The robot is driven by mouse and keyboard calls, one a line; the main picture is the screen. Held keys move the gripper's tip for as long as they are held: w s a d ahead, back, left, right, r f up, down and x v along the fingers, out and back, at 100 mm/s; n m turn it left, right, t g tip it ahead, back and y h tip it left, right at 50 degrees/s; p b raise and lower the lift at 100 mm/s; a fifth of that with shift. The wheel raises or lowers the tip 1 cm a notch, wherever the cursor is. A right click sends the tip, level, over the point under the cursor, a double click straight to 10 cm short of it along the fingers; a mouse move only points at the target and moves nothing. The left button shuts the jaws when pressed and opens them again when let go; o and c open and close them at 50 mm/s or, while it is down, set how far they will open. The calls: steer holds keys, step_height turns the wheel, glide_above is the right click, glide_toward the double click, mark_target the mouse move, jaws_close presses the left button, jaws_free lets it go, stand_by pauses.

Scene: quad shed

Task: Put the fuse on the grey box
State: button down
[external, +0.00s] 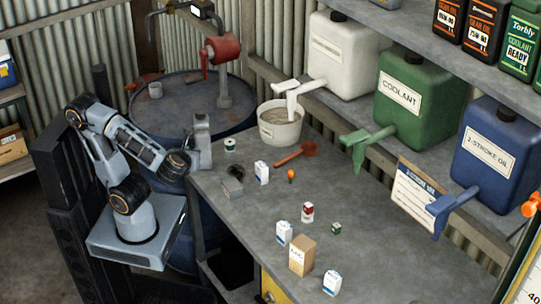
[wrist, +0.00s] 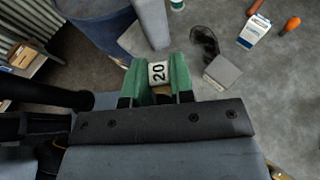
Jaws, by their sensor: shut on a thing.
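My gripper (wrist: 158,80) shows in the wrist view with its green fingers shut on the fuse (wrist: 159,72), a small pale piece marked "20". The fuse is held between the fingertips, and the fingers hide its sides. The grey box (wrist: 222,72) is small and lies on the bench to the right of my gripper, apart from it. In the external view the grey box (external: 232,188) is near the bench's left end. My gripper's fingers and the fuse cannot be made out there.
A dark object (wrist: 205,42) lies right behind the grey box. A blue drum (external: 180,110) stands beyond the bench. Several cartons stand toward the bench's front.

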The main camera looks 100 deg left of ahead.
steer(key=w+a+f, duration=0.4)
steer(key=w, duration=0.3)
glide_above(231, 185)
steer(key=f, duration=0.4)
steer(key=shift+s+f+b, duration=0.2)
steer(key=shift+f+b, duration=0.1)
steer(key=shift+b, duration=0.05)
steer(key=shift+w+a+f, duration=0.1)
steer(key=shift+w+f, duration=0.05)
steer(key=shift+f, duration=0.65)
steer(key=shift+w+f, duration=0.15)
steer(key=shift+f, duration=0.95)
steer(key=shift+f, duration=0.15)
steer(key=c, duration=1)
jaws_free()
